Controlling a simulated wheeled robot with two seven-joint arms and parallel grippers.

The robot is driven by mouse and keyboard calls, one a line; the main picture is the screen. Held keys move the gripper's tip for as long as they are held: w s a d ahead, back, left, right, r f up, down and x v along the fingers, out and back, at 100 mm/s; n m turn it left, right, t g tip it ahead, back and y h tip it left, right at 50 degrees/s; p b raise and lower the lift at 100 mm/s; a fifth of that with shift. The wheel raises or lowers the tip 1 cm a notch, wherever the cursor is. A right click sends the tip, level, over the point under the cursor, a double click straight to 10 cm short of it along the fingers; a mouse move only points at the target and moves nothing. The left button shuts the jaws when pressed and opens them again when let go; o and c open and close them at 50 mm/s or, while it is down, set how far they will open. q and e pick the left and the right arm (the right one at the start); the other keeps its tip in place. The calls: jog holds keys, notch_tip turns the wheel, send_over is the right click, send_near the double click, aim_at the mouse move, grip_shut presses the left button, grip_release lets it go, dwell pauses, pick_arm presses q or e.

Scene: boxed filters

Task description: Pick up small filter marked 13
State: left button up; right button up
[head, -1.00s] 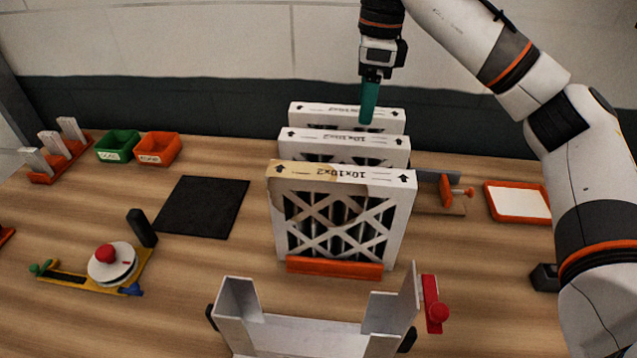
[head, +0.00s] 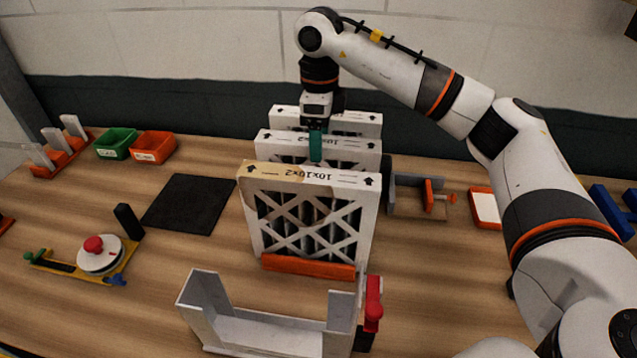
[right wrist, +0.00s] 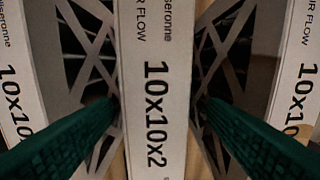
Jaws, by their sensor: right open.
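Three white boxed filters stand upright in a row: the front one (head: 308,215), the middle one (head: 346,147) and the back one (head: 350,123). Their top edges read 10x10x2; I can read no 13 on any. My right gripper (head: 316,160) is at the middle filter's top, pointing down. In the right wrist view, its green fingers (right wrist: 158,110) are open, one on each side of a filter edge marked 10x10x2 (right wrist: 155,60). Neighbouring filters show left and right there. Contact with the filter cannot be told. My left gripper is out of view.
A grey open holder (head: 265,330) with a red clamp (head: 373,303) stands in front. A black mat (head: 188,204), a yellow fixture with a white disc (head: 100,256), green (head: 116,144) and orange (head: 153,147) bins and a rack of small pale plates (head: 66,155) lie left.

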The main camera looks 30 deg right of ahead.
jog(key=f, duration=0.2)
jog(key=f+p, duration=0.1)
jog(key=f, duration=0.1)
jog(key=shift+w+f+p, duration=0.2)
jog(key=shift+f+p, duration=0.1)
